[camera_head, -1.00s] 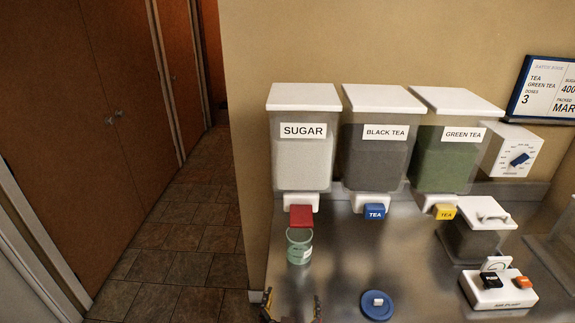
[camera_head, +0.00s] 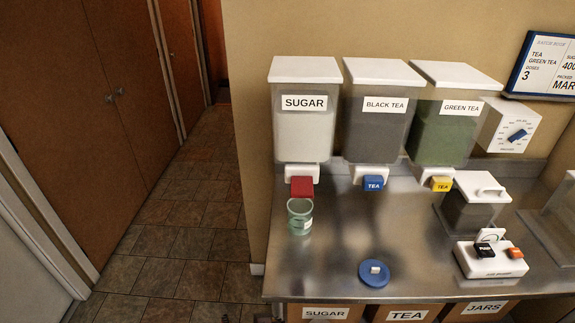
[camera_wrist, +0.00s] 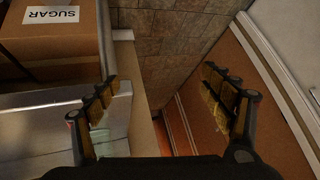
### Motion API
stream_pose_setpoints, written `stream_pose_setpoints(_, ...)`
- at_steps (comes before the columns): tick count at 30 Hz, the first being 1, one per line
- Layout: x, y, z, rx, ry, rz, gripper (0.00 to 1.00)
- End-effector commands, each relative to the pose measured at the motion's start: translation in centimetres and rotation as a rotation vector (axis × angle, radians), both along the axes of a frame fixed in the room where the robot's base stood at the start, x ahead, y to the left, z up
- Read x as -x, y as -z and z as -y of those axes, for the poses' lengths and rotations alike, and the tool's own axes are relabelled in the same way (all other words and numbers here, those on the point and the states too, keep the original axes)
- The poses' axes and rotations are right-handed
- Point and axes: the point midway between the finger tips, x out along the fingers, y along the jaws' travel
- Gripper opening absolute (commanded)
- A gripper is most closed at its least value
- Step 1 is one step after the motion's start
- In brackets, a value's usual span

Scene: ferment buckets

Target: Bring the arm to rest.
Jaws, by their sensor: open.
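My gripper (camera_wrist: 160,95) shows in the wrist view with its two fingers spread wide apart and nothing between them. Behind the gap are the tiled floor and a narrow strip of the wall's end. In the head view only a small dark bit that may be my gripper shows at the bottom edge, below the counter's front edge. The green jar (camera_head: 300,216) stands upright on the steel counter (camera_head: 335,255), below and in front of the sugar dispenser's red lever (camera_head: 302,187). My gripper is apart from it.
Sugar (camera_head: 305,125), black tea (camera_head: 375,130) and green tea (camera_head: 440,135) dispensers line the wall. A blue lid (camera_head: 373,274), a lidded bin (camera_head: 470,210) and a button box (camera_head: 490,260) stand on the counter. Labelled boxes (camera_head: 325,313) sit below. Floor (camera_head: 185,250) at left is clear.

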Motion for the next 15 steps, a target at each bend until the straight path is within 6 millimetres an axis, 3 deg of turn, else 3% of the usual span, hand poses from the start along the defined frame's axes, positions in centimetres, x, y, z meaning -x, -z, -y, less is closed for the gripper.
stream_pose_setpoints(4, 3.5, -2.7, -0.4, -0.012, -0.136, -0.150, 0.81)
stream_pose_setpoints(8, 5.8, -5.9, 2.5, 0.030, -0.210, -0.254, 0.81)
stream_pose_setpoints(11, 7.0, -8.8, 6.8, 0.094, -0.222, -0.311, 0.81)
stream_pose_setpoints(15, 8.0, -13.3, 14.6, 0.205, -0.157, -0.339, 0.81)
